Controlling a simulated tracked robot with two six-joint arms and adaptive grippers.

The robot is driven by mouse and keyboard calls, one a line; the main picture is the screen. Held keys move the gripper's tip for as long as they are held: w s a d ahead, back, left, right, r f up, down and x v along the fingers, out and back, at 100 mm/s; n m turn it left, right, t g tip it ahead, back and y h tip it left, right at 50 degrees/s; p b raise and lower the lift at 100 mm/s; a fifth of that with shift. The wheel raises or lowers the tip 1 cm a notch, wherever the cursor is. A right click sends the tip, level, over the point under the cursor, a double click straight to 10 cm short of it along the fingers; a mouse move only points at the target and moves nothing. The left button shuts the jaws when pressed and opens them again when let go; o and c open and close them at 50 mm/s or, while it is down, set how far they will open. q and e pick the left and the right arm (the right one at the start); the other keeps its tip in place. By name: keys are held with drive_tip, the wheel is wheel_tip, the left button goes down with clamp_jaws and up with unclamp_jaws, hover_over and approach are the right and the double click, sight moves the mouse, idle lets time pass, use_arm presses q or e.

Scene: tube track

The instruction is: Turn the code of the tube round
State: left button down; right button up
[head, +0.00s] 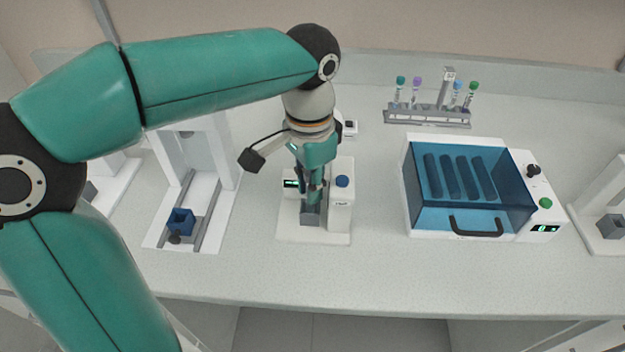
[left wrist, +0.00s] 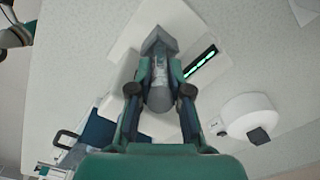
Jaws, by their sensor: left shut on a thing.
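My left gripper (head: 314,190) points down over a white device (head: 290,236) with a grey holder block (head: 311,216). In the left wrist view my left gripper (left wrist: 160,92) is shut on a tube (left wrist: 159,72) with a grey rounded near end and a pale label with dark marks. Its far end meets the grey holder (left wrist: 157,40); I cannot tell how deep it sits. The label's code is too small to read. In the head view the fingers mostly hide the tube. My right gripper is not in view.
A white stand with a blue block (head: 181,221) is left. The front counter strip is clear.

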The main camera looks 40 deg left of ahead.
use_arm(q)
drive_tip(key=n, duration=0.3)
drive_tip(key=shift+f, duration=0.1)
idle(0.4)
drive_tip(key=c, duration=1)
unclamp_jaws()
wheel_tip(320, 180, up, 12)
drive_tip(key=shift+f, duration=0.1)
drive_tip(key=shift+c, duration=0.5)
